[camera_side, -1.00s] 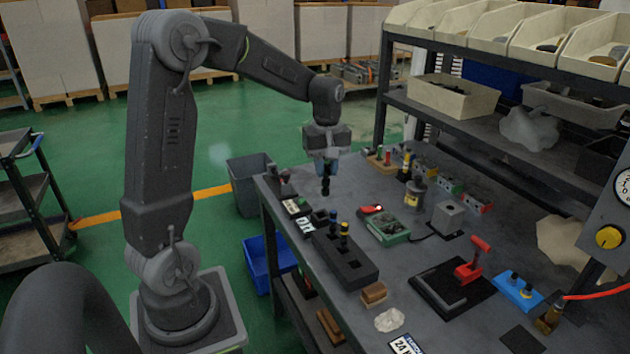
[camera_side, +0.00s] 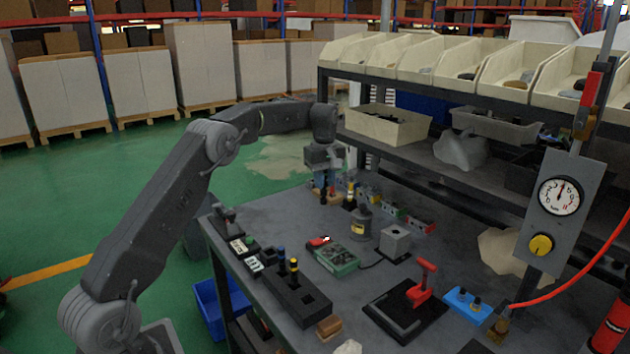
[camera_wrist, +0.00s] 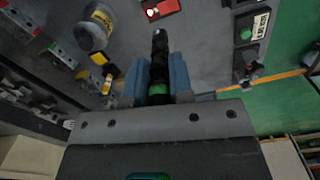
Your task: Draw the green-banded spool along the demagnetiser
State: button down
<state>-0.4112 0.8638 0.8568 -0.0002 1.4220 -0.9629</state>
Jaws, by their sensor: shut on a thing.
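My gripper (camera_wrist: 160,68) has its two blue fingers shut on a dark spool (camera_wrist: 159,42) with a green band (camera_wrist: 158,89) low between them. The spool's black end sticks out beyond the fingertips. In the side view my gripper (camera_side: 325,178) is over the far part of the bench, beside a yellow-and-black piece (camera_side: 350,196). The spool is small and partly hidden there. A green box (camera_side: 336,259) with a red part on top lies mid-bench with a black cable; it may be the demagnetiser, but I cannot tell for certain.
A black rack (camera_side: 312,304) holds spools with blue and yellow bands. A grey can with a yellow label (camera_side: 361,226) and a grey block (camera_side: 396,240) stand right of the green box. A red-handled tool (camera_side: 421,284) stands at the front right. Shelves with bins (camera_side: 388,126) rise behind.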

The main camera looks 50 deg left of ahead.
jog(key=shift+f, duration=6.1)
jog(key=shift+d, duration=6.35)
notch_tip(320, 180, up, 6)
jog(key=shift+r, duration=0.25)
jog(key=shift+w+r, duration=0.1)
